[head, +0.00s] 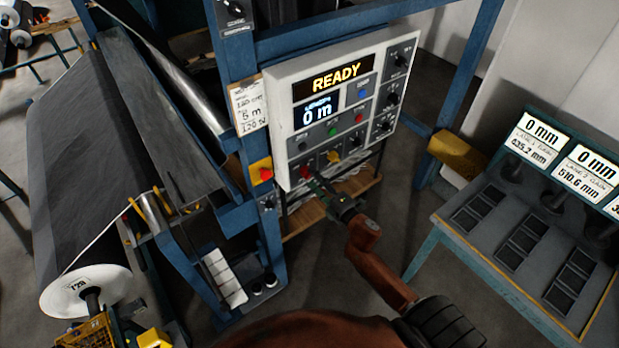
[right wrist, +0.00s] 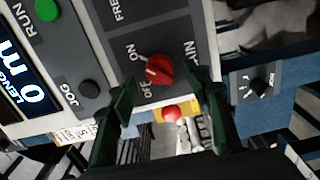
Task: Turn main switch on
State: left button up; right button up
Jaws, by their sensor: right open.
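The main switch is a red rotary knob (right wrist: 160,69) on a dark plate marked MAIN, ON and OFF in the right wrist view. Its pale mark faces the side with the ON and OFF labels; I cannot tell which one it points to. In the head view the red knob (head: 306,172) sits at the lower left of the white control panel (head: 282,130). My right gripper (head: 318,184) is open in front of it. In the right wrist view the gripper's fingers (right wrist: 165,80) stand on either side of the knob; contact is unclear. My left gripper is not in view.
A yellow knob (head: 333,157) is close right of the main switch. A red button on a yellow box (head: 263,171) is just left. The panel display (head: 336,78) reads READY and 0 m. A slanted console (head: 520,215) stands at right; a roll machine (head: 85,290) at left.

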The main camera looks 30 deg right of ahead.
jog(key=s, duration=0.9)
jog(key=shift+s+d, duration=0.35)
jog(key=shift+d, duration=0.05)
